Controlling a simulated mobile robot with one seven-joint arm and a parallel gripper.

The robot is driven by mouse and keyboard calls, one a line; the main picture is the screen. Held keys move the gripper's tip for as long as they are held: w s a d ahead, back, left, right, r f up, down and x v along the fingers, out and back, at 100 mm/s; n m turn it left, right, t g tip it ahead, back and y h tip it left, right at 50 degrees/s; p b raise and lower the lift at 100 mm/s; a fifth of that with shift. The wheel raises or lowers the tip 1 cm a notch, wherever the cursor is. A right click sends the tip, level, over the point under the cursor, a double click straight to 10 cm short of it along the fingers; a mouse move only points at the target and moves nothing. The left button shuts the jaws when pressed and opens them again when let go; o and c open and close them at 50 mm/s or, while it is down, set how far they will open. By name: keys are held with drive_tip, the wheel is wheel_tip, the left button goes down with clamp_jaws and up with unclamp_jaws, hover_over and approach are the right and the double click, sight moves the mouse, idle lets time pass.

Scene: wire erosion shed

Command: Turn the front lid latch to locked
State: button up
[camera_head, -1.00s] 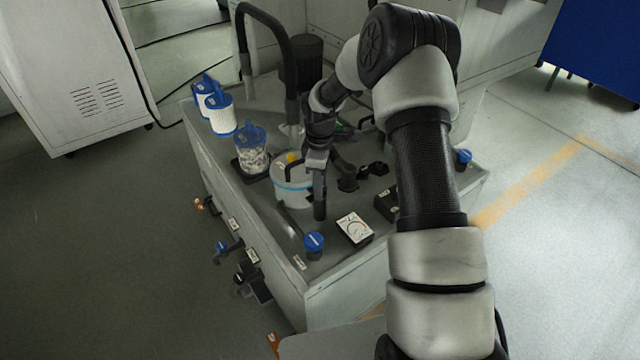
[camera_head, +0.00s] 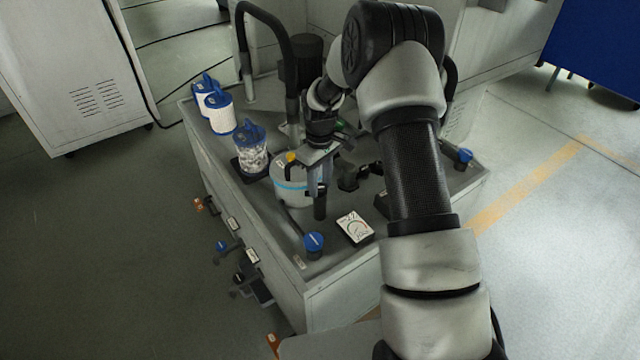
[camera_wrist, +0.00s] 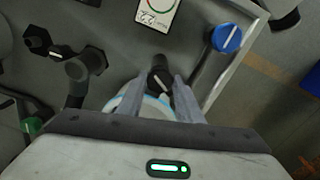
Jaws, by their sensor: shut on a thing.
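The white canister (camera_head: 287,192) with a light blue band stands on the grey bench top. My gripper (camera_head: 319,196) is at the canister's right front side, pointing down. In the wrist view, my gripper (camera_wrist: 161,84) is shut on a black latch knob (camera_wrist: 159,80) with a pale mark line, at the canister's rim. The fingers stand on either side of the knob. The canister (camera_wrist: 121,101) is mostly hidden behind the fingers and the gripper body. I cannot read the latch's lock position.
A dial gauge (camera_head: 354,227) and a blue-capped knob (camera_head: 313,242) are near the front corner. A clear jar (camera_head: 251,155) and white filter cartridges (camera_head: 220,112) stand to the left. Black pipe fittings (camera_head: 353,178) lie close on the right. A black hose arches behind.

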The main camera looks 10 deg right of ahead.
sight(320, 187)
drive_tip(key=m, duration=0.5)
drive_tip(key=shift+m, duration=0.3)
drive_tip(key=m, duration=0.5)
drive_tip(key=shift+m, duration=0.4)
drive_tip(key=o, duration=1)
drive_tip(key=shift+o, duration=0.2)
wheel_tip(320, 187, up, 18)
drive_tip(key=p, duration=0.2)
drive_tip(key=shift+f, duration=0.25)
